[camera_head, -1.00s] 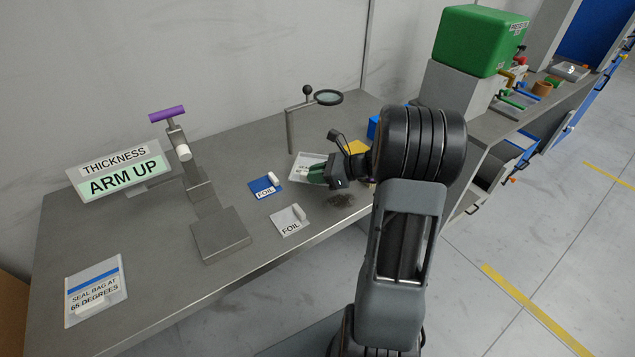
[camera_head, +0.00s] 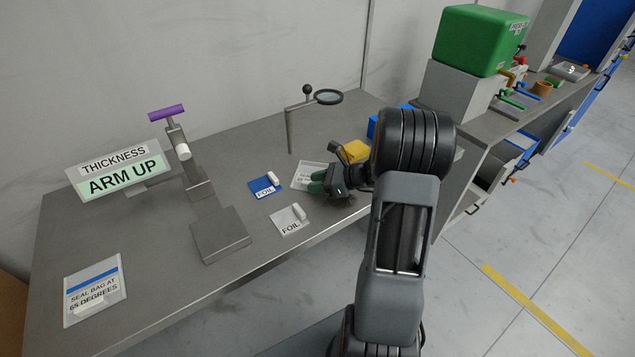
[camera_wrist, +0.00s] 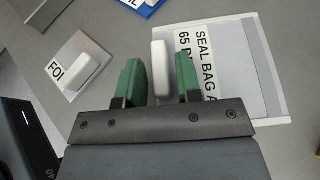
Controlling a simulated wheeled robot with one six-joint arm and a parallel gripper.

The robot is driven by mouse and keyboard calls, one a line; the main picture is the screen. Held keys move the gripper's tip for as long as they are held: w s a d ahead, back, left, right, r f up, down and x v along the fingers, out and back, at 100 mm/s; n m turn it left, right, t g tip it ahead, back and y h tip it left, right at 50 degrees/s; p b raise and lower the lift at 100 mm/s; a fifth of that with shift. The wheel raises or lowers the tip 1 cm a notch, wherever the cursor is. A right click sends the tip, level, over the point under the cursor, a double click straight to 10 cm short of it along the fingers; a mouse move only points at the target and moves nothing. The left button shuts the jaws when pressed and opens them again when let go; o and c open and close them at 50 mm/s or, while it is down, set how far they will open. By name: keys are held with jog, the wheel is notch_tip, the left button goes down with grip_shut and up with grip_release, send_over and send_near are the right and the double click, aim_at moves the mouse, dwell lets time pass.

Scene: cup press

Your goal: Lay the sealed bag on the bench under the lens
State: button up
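A clear bag with a printed label (camera_wrist: 216,75) lies on the bench beneath my gripper; in the head view its white edge (camera_head: 303,170) shows in front of the lens stand, partly hidden by the fingers. It has a grey strip and a white grip tab (camera_wrist: 161,72). My gripper (camera_head: 318,183) is low over the bench, its green fingers (camera_wrist: 160,80) on either side of the tab with narrow gaps. Another bag (camera_head: 95,287), labelled "SEAL BAG AT 65 DEGREES" with a blue strip, lies at the front left. The round lens (camera_head: 328,97) hangs from a stand behind my gripper.
A blue foil card (camera_head: 262,188) and a grey foil card (camera_head: 284,222) lie left of my gripper. A thickness gauge (camera_head: 183,150) with a sign reading "ARM UP" stands further left. A yellow block (camera_head: 352,151) sits behind my gripper. Bench between gauge and front-left bag is clear.

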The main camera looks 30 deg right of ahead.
jog(key=shift+o, duration=0.7)
jog(key=shift+r, duration=0.1)
